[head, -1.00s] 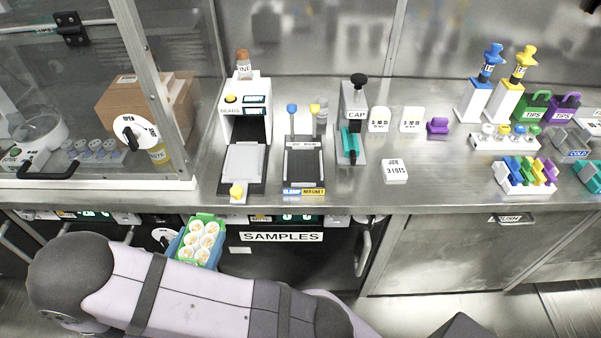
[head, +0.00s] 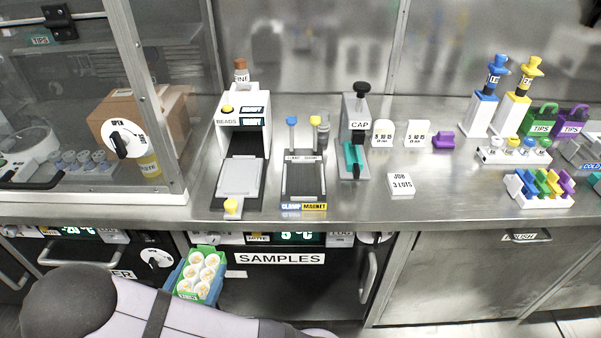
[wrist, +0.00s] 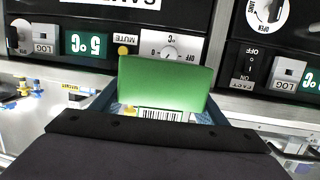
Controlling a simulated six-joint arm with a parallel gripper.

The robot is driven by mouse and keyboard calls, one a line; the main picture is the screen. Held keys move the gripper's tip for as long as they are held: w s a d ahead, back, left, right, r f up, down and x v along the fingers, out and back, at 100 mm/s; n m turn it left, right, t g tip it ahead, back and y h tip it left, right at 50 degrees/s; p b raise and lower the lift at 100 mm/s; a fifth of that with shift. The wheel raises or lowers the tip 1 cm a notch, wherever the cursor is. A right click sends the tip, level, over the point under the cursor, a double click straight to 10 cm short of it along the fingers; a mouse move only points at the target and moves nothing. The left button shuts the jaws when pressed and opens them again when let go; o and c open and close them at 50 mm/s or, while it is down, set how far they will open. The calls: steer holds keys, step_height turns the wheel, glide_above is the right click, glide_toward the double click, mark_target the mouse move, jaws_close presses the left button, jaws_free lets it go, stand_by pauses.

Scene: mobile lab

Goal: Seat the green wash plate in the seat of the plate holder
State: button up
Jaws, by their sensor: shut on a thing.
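The green wash plate (head: 203,275) shows in the head view in front of the bench, low and left of centre, with several white round wells facing up. In the wrist view the green plate (wrist: 165,85) shows above a barcode label. My gripper (wrist: 160,108) is shut on it, with blue parts along both sides; the plate's grip edges are partly hidden. The black stand marked CLAMP and MAGNET (head: 304,176), which looks like the plate holder, stands on the bench, up and right of the plate. Its flat seat looks empty, with a blue-topped and a yellow-topped post behind.
The BEADS machine (head: 243,130) stands left of the stand, the CAP press (head: 355,135) right of it. A glass-fronted cabinet (head: 90,110) bounds the left. The SAMPLES drawer front (head: 300,285) is behind the plate, below the bench edge.

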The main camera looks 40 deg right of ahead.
steer(key=shift+r, duration=0.15)
steer(key=shift+w+a+r+p, duration=0.1)
steer(key=shift+r+p, duration=0.1)
steer(key=shift+p, duration=0.25)
steer(key=w+d+r+p, duration=0.2)
steer(key=r+p, duration=1.1)
steer(key=p, duration=0.2)
steer(key=w+d+r+p, duration=0.1)
steer(key=d+r+p, duration=0.2)
steer(key=r+p, duration=1.2)
steer(key=n+t+y+b, duration=0.1)
steer(key=b, duration=1)
glide_above(304, 180)
steer(key=shift+f, duration=2.75)
steer(key=shift+f, duration=0.1)
steer(key=shift+f, duration=4.9)
